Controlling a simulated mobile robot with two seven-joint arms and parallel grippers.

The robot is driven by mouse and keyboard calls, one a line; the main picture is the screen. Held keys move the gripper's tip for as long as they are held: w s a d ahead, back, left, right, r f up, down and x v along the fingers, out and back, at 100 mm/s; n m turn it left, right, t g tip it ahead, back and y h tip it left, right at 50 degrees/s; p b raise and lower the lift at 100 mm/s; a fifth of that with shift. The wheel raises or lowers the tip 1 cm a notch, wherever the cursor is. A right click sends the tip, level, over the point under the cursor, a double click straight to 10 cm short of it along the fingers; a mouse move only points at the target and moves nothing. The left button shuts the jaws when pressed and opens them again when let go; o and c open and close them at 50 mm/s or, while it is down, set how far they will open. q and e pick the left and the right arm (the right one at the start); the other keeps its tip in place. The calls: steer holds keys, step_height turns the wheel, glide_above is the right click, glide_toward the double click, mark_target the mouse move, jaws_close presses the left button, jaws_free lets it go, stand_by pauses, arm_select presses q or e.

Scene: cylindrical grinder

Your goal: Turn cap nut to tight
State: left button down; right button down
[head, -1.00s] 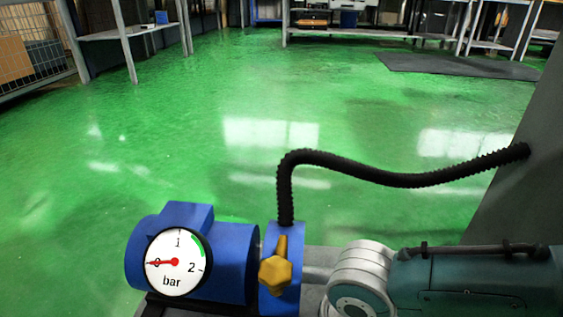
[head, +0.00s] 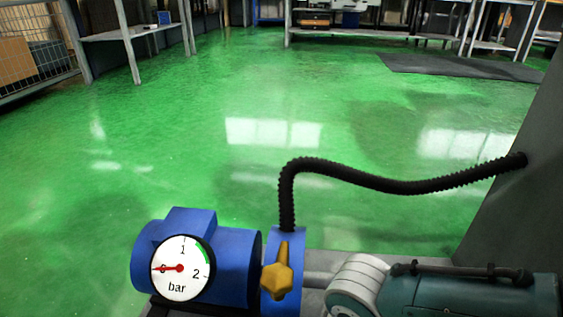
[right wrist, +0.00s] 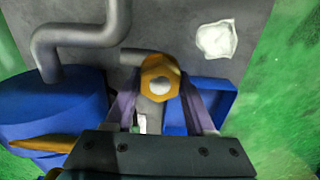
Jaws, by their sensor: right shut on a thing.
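The cap nut (right wrist: 160,80) shows in the right wrist view as a yellow-orange hex with a pale round centre. My right gripper (right wrist: 160,95) is shut on it, with one finger on each side. The cap nut is hidden or not distinguishable in the head view. My right arm comes in from the right there, and its gripper is out of sight. My left gripper is in neither view.
A blue unit (head: 225,265) carries a pressure gauge (head: 183,268) with its red needle at about 0. A yellow handle (head: 278,278) sits on a blue block under a black hose (head: 385,183). A grey pipe (right wrist: 75,37) bends near the cap nut. Green floor lies open beyond.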

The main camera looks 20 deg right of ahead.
steer(key=shift+c, duration=1.2)
jaws_free()
step_height(320, 180, up, 10)
steer(key=p, duration=0.8)
steer(key=shift+p, duration=0.3)
